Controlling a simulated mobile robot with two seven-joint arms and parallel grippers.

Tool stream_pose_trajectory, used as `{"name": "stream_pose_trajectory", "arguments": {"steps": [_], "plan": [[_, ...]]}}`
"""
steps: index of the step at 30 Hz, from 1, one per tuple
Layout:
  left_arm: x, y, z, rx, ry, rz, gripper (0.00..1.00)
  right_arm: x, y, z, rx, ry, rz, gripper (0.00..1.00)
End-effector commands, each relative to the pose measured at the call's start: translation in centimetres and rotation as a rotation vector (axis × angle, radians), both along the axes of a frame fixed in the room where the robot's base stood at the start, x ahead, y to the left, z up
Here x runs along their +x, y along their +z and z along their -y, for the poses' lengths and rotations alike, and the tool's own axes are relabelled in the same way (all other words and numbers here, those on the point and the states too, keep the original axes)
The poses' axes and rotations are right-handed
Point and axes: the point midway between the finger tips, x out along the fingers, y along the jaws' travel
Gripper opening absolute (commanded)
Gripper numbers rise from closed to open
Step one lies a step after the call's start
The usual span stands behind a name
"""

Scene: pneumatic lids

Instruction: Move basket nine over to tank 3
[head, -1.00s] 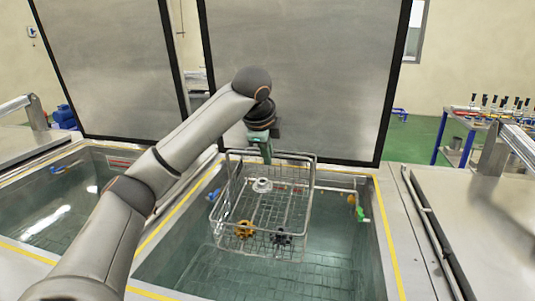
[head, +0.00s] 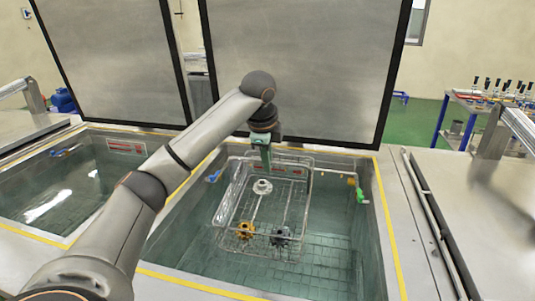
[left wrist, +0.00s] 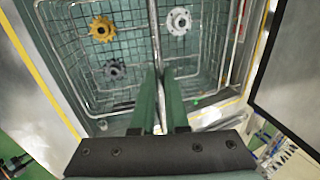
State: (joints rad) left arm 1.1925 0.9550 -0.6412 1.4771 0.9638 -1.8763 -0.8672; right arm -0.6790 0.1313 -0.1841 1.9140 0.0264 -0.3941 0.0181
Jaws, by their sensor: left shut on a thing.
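A wire basket (head: 228,208) hangs inside the open tank (head: 371,225) at the middle of the head view. It holds a yellow gear-like part (head: 245,229), a dark one (head: 281,236) and a white one (head: 262,187). My left gripper (head: 265,157) is shut on the basket's upper bar at its far side, and the green fingers point down. In the left wrist view the fingers (left wrist: 160,78) close around the thin metal bar. No basket or tank number is legible. I cannot tell whether the basket touches the tank floor. My right gripper is not in view.
Another open tank (head: 60,195) lies to the left. Raised metal lids (head: 300,65) stand behind both tanks. A closed metal cover (head: 490,215) lies to the right. A table (head: 470,105) with several small items stands at the back right.

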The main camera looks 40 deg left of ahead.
Motion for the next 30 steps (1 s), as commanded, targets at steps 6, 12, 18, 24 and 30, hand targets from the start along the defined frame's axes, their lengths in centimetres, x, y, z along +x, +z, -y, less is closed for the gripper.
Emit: {"name": "stream_pose_trajectory", "arguments": {"steps": [6,12,18,24,30], "plan": [[0.1,-1.1,-0.1,0.001,0.000,0.009,0.00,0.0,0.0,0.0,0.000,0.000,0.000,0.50],[0.0,-2.4,-0.1,0.001,0.001,0.009,0.00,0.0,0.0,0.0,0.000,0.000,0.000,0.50],[0.1,-3.7,-0.1,0.001,0.001,0.010,0.00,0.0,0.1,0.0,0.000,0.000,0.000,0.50],[0.1,-5.0,-0.1,0.001,-0.001,0.010,0.00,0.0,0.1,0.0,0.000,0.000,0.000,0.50],[0.1,-6.3,-0.1,0.001,0.001,0.010,0.00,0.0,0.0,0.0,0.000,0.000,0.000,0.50]]}}
